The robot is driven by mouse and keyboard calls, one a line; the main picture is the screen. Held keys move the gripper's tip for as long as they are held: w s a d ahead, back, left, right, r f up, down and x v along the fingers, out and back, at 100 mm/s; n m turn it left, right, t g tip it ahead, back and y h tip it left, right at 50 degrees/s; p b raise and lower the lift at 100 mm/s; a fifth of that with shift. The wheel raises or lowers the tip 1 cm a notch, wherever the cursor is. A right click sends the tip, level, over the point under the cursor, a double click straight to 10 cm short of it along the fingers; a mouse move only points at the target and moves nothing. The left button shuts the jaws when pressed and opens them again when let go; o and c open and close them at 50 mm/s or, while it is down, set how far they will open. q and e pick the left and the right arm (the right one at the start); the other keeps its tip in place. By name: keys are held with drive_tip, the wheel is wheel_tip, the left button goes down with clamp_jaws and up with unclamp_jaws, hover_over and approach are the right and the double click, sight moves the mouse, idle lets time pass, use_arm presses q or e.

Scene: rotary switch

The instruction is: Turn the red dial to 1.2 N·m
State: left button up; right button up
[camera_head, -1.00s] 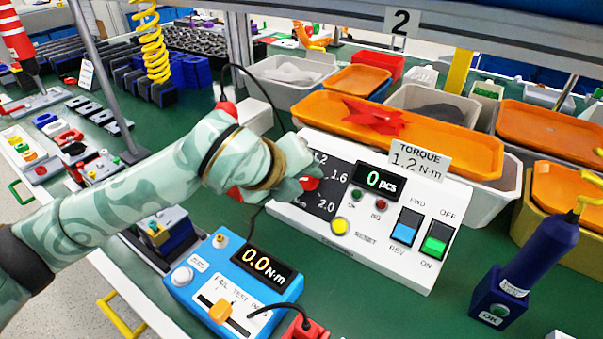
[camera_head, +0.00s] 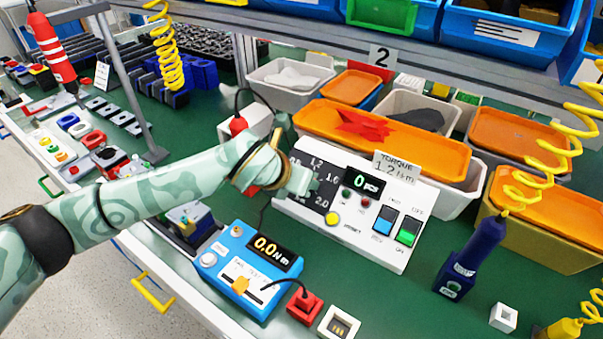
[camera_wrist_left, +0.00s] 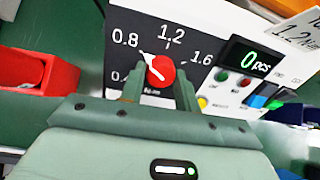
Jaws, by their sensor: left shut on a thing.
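The red dial (camera_wrist_left: 160,71) is on the dark scale panel (camera_wrist_left: 195,28) of a white control box (camera_head: 345,235). In the left wrist view its white pointer aims up-left, between the 0.8 and 1.2 marks and closer to 0.8. My left gripper (camera_wrist_left: 159,90) is shut on the dial, with one finger on each side of it. In the head view my left gripper (camera_head: 298,181) covers the dial. The sign (camera_head: 397,168) on the box reads TORQUE 1.2 N·m. My right gripper is not in view.
A display (camera_head: 366,184) on the box reads 0 pcs, with a yellow button (camera_head: 332,218) and blue and green switches beside it. A blue tester (camera_head: 243,268) reading 0.0 N·m stands in front. Trays and bins (camera_head: 385,140) stand behind. A dark blue screwdriver (camera_head: 472,255) stands at right.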

use_arm(q)
drive_tip(key=m+p, duration=0.1)
drive_tip(key=m, duration=0.1)
drive_tip(key=m+p, duration=0.2)
drive_tip(key=m, duration=0.1)
drive_tip(key=shift+r+m, duration=0.2)
drive_tip(key=shift+m, duration=0.1)
drive_tip(key=m+p, duration=0.2)
drive_tip(key=m, duration=0.1)
drive_tip(key=shift+f+m+y+p, duration=0.15)
drive_tip(key=shift+m+p, duration=0.15)
drive_tip(key=shift+m, duration=0.35)
drive_tip(key=shift+m+y+p, duration=0.15)
drive_tip(key=shift+m+p, duration=0.15)
drive_tip(key=shift+m, duration=0.35)
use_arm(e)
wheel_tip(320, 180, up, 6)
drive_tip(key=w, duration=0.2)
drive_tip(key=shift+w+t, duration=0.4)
use_arm(q)
drive_tip(key=shift+f, duration=0.1)
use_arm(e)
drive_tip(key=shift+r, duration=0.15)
use_arm(q)
drive_tip(key=o, duration=1)
